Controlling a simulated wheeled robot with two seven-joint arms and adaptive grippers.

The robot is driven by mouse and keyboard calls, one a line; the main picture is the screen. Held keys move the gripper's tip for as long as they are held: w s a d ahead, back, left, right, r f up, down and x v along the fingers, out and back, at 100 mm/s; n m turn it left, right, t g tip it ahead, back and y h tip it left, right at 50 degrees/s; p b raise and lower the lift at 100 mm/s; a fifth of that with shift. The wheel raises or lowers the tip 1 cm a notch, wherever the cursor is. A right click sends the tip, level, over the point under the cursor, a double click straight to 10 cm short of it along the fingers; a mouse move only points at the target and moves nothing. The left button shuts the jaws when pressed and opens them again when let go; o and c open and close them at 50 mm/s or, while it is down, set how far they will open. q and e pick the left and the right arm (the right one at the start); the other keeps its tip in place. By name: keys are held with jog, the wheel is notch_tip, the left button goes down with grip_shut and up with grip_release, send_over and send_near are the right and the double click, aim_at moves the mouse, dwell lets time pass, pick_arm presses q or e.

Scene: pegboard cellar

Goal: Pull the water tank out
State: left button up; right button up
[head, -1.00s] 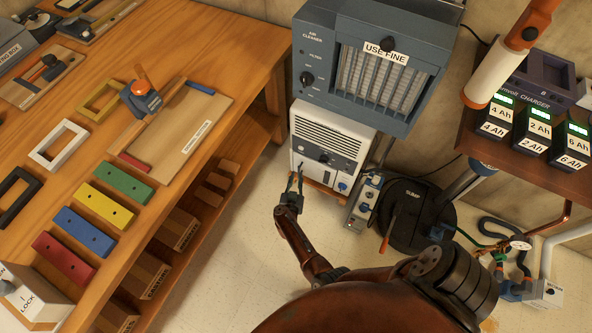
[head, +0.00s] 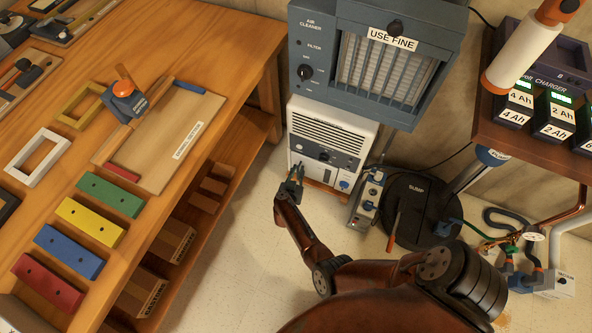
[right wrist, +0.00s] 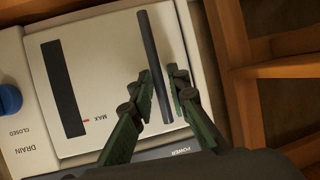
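The water tank (right wrist: 105,75) is the pale front panel with a dark level window, a red "MAX" mark and a dark bar handle (right wrist: 155,65). It sits in the lower front of the white dehumidifier (head: 331,138), partly hidden by my gripper in the head view. My right gripper (right wrist: 162,76) is open, with one finger on each side of the bar handle. A gap shows beside the bar, and I cannot tell if either finger touches it. The right gripper (head: 296,174) also shows at the unit's lower left front. My left gripper is not in view.
A blue drain knob (right wrist: 9,98) is beside the tank. The wooden workbench (head: 236,62) stands close on the left. A power strip (head: 367,197) and the black sump lid (head: 415,212) are on the right. Open floor (head: 250,250) lies before the unit.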

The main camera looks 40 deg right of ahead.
jog(key=shift+c, duration=0.6)
grip_shut()
